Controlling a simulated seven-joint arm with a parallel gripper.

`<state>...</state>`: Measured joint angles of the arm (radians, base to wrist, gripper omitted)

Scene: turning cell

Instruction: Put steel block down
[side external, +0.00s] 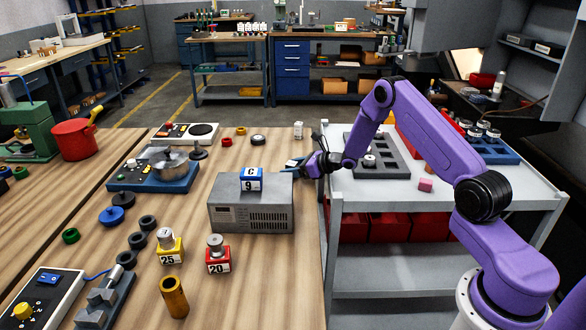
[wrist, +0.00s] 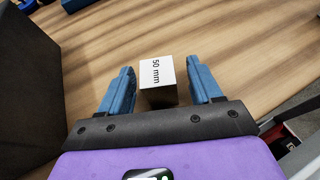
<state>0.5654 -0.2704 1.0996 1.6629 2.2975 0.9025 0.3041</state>
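A pale block marked "50 mm" (wrist: 158,75), which I take for the steel block, sits between the two blue fingers of my gripper (wrist: 160,88) in the wrist view. A narrow gap shows on each side of it, so the fingers look open around it. In the side view my gripper (side external: 291,164) is low, just behind the right end of a grey instrument box (side external: 250,213).
The grey box is close on the left in the wrist view. A block marked C 9 (side external: 251,180) stands on it. A small white object (side external: 298,130) stands behind my gripper. A grey cart (side external: 400,190) borders the table at right.

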